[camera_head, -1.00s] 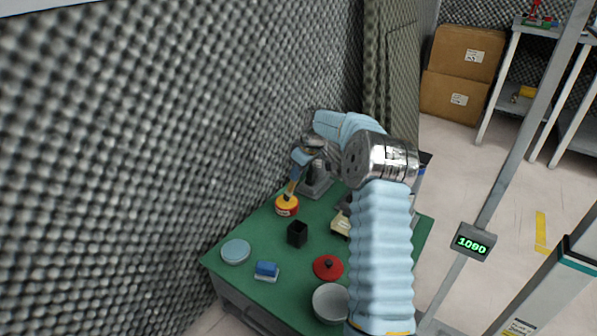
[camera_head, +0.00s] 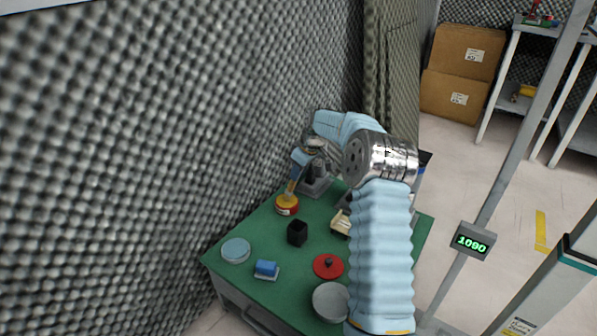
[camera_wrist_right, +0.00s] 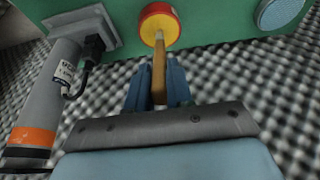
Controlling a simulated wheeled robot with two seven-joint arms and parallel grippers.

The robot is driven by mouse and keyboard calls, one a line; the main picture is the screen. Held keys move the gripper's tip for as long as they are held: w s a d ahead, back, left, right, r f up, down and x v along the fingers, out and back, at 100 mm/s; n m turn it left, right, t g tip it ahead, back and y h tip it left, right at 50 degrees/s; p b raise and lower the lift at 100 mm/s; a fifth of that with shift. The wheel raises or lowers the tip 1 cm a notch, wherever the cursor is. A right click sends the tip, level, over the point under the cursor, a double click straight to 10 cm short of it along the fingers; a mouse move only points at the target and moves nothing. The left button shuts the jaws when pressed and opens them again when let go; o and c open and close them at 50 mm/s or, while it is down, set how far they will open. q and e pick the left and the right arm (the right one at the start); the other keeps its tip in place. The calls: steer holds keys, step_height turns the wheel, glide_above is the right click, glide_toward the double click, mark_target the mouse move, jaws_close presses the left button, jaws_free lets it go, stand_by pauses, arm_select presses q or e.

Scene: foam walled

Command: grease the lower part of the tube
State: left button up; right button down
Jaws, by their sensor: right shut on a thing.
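My right gripper (camera_wrist_right: 152,84) is shut on the wooden handle of a brush (camera_wrist_right: 158,75). The brush points at a red and yellow tin (camera_wrist_right: 160,22), its lower end at or in the yellow top; I cannot tell how deep. The tin also shows in the head view (camera_head: 287,205), on the green table top (camera_head: 262,232). The grey tube (camera_wrist_right: 45,90) stands on a square grey base, beside the gripper and apart from it. It has an orange band, a white label and a black plug with a cable. In the head view my right arm partly covers the tube; its base (camera_head: 316,188) shows.
A black cup (camera_head: 297,233), a light blue disc (camera_head: 236,250), a blue block (camera_head: 266,268), a red lid (camera_head: 328,267) and a grey bowl (camera_head: 330,301) are on the table. A foam wall (camera_head: 150,150) runs close along the table's left side.

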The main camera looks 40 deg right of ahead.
step_height(320, 180, up, 7)
steer(key=p, duration=0.5)
stand_by(0.4)
stand_by(0.7)
